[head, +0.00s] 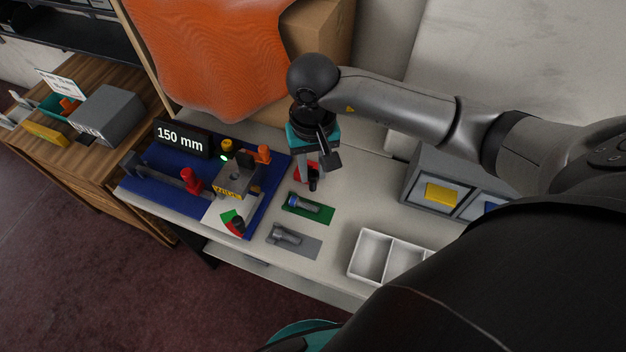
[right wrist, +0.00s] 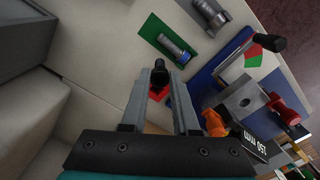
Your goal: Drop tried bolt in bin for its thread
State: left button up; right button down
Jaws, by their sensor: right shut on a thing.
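My right gripper (head: 312,182) points down over the table behind the green mat. In the right wrist view its fingers (right wrist: 161,80) are shut on a dark bolt (right wrist: 160,70), above or on a red mat (right wrist: 158,92). I cannot tell whether the bolt touches the mat. A blue-banded bolt (head: 304,204) lies on a green mat (head: 324,213), and a grey bolt (head: 285,235) lies on a grey mat (head: 309,246). Grey bins with a yellow label (head: 442,193) and a blue label (head: 489,207) stand at the right. My left gripper is not in view.
A blue board (head: 150,188) with a metal block (head: 233,180), a red knob (head: 193,180) and a "150 mm" display (head: 182,139) fills the table's left. A white divided tray (head: 366,244) stands at the front right. A cardboard box (head: 325,30) is behind.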

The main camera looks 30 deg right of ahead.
aim_at(313, 174)
jog(key=shift+f+b, duration=0.4)
jog(key=shift+f, duration=1.7)
jog(key=shift+f, duration=0.15)
jog(key=c, duration=0.7)
grip_release()
